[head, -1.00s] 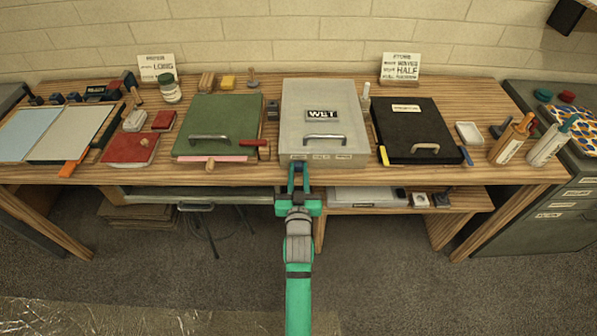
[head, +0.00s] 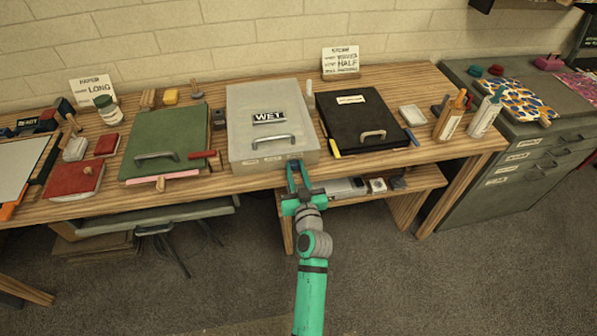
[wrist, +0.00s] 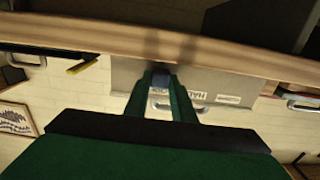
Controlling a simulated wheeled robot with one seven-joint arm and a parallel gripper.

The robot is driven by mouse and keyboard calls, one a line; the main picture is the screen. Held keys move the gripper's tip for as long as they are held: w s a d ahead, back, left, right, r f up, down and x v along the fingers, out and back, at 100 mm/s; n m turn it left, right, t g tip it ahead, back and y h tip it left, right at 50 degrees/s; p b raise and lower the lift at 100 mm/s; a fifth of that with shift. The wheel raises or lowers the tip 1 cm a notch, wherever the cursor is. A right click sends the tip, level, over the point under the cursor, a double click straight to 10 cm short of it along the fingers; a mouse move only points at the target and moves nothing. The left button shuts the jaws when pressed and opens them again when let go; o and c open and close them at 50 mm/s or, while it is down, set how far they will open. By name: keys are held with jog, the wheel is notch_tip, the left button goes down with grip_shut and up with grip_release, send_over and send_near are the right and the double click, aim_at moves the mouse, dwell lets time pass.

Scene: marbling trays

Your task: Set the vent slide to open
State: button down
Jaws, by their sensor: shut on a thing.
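The pale grey tray box (head: 240,120) marked WET stands at the middle of the table, with a metal handle on its lid. Small labels (head: 268,160) run along its front face; they also show in the wrist view (wrist: 229,99), upside down and too small to read surely. My gripper (head: 296,166) is at the right part of that front face. In the wrist view its fingers are closed on a small dark blue-grey knob (wrist: 161,78), which seems to be the vent slide's knob. The fingers hide most of it, and the slide's track is not clear.
A black box (head: 345,122) stands right of the grey one, with a yellow marker (head: 334,148) near its front. A green box (head: 165,140) with a red-handled tool stands left. A low shelf (head: 420,180) lies beneath.

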jog(key=shift+w+d, duration=0.1)
jog(key=shift+d, duration=0.4)
jog(key=c, duration=1.5)
grip_release()
jog(key=v, duration=1)
jog(key=shift+s+d, duration=0.1)
jog(key=shift+s, duration=0.25)
jog(key=shift+w+f, duration=0.1)
